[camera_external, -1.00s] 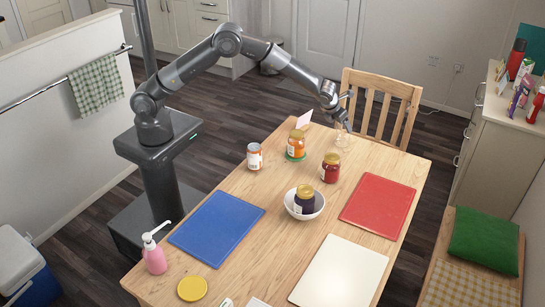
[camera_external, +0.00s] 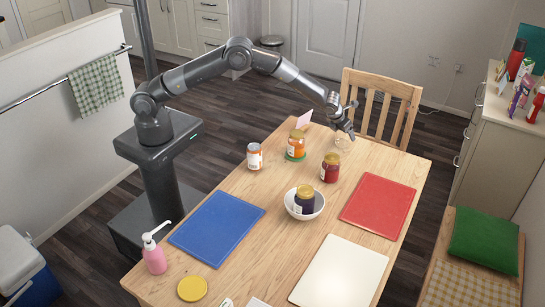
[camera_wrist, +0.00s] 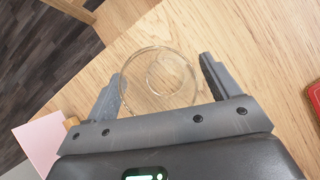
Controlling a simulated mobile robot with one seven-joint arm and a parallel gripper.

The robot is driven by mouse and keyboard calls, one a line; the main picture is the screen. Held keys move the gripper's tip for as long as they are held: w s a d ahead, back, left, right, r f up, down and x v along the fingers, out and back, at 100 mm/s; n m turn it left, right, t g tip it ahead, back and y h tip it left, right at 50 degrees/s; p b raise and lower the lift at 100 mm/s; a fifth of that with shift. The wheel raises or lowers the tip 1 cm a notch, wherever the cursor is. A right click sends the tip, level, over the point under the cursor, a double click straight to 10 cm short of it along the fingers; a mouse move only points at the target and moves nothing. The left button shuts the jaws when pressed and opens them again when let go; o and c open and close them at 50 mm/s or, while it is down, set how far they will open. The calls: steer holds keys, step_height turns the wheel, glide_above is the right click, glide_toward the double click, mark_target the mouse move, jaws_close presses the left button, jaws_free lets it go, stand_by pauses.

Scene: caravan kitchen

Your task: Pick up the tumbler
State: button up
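The tumbler (camera_external: 343,142) is a clear glass on the far end of the wooden table, hard to make out in the external view. In the wrist view the tumbler (camera_wrist: 158,80) shows as a round clear rim with its base inside it. My gripper (camera_external: 349,121) is at the far end of the table, close to the tumbler. In the wrist view my gripper (camera_wrist: 160,82) is open, with one finger on either side of the tumbler's rim. I cannot tell whether the fingers touch the glass.
A red-filled jar (camera_external: 330,168), an orange jar (camera_external: 297,144) on a green coaster and another jar (camera_external: 254,156) stand near the tumbler. A pink card (camera_external: 304,118) stands at the far left edge. A chair (camera_external: 381,106) stands behind. A red board (camera_external: 378,205) lies at right.

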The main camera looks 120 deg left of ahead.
steer(key=c, duration=1.1)
steer(key=shift+r, duration=0.15)
